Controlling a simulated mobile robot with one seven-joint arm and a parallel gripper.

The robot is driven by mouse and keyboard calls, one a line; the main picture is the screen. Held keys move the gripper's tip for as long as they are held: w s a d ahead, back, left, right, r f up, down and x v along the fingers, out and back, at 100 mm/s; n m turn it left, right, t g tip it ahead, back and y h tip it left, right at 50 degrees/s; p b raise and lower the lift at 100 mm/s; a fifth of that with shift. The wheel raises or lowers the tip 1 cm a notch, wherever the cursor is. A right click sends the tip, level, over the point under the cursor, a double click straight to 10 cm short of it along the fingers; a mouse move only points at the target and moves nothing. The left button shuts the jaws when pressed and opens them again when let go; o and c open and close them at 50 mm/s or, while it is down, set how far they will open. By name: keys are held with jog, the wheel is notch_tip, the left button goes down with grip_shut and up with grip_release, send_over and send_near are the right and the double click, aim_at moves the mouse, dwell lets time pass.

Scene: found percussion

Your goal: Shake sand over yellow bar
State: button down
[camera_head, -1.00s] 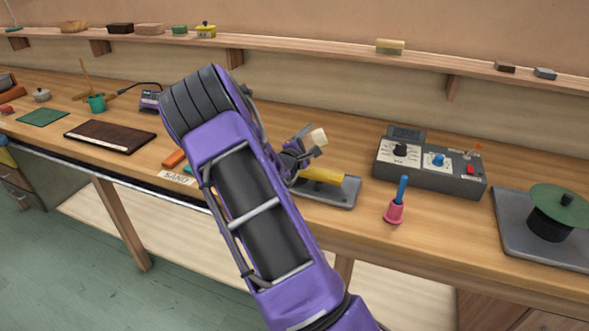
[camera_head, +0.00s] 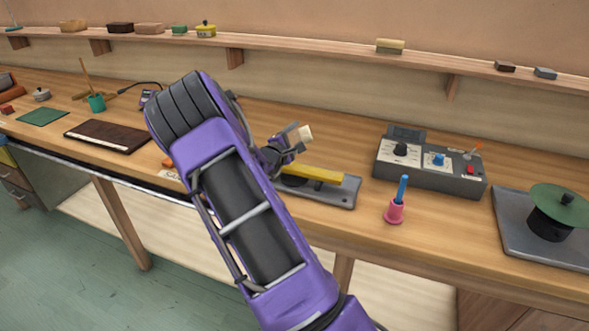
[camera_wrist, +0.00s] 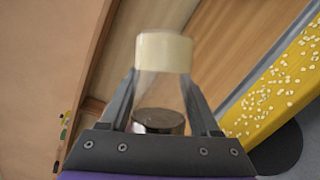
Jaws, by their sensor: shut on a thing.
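My gripper (camera_wrist: 162,112) is shut on a clear shaker with a cream cap (camera_wrist: 163,52). Dark contents show at the shaker's near end in the wrist view. In the head view the cream cap (camera_head: 305,133) points to the upper right, and my arm hides part of the gripper. The yellow bar (camera_head: 318,174) lies on a grey base (camera_head: 346,195) just below and right of the gripper, apart from the shaker. In the wrist view the yellow bar (camera_wrist: 275,92) is at the right, with many pale grains scattered on its top.
A grey control box (camera_head: 430,175) with knobs stands to the right on the bench. A pink-based tool with a blue handle (camera_head: 402,188) stands before it. A grey plate with a green disc (camera_head: 560,205) is at far right. My arm hides part of the sand label.

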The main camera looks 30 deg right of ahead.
jog(key=r+m+y, duration=0.1)
jog(key=m, duration=0.1)
jog(key=r+m+y, duration=0.1)
jog(key=m, duration=0.1)
jog(key=shift+d+y, duration=0.15)
jog(key=shift+y, duration=0.15)
jog(key=m+y+b, duration=0.2)
jog(key=shift+r+m+b, duration=0.15)
jog(key=shift+m+b, duration=0.2)
jog(key=shift+m, duration=0.05)
jog(key=shift+r+y+b, duration=0.1)
jog(key=shift+y+b, duration=0.25)
jog(key=shift+y, duration=0.05)
jog(key=shift+r+m, duration=0.3)
jog(key=s+a+n+t+y, duration=0.1)
jog(key=s+a, duration=0.3)
jog(key=a, duration=0.5)
jog(key=s+a+f+n+y, duration=0.1)
jog(key=s+a+n+y, duration=0.1)
jog(key=s+a, duration=0.3)
jog(key=s+a+f+n+t+y, duration=0.1)
jog(key=s+a, duration=0.3)
jog(key=a, duration=0.8)
jog(key=shift+s+a+f+t+y, duration=0.2)
jog(key=shift+a+t+y, duration=0.1)
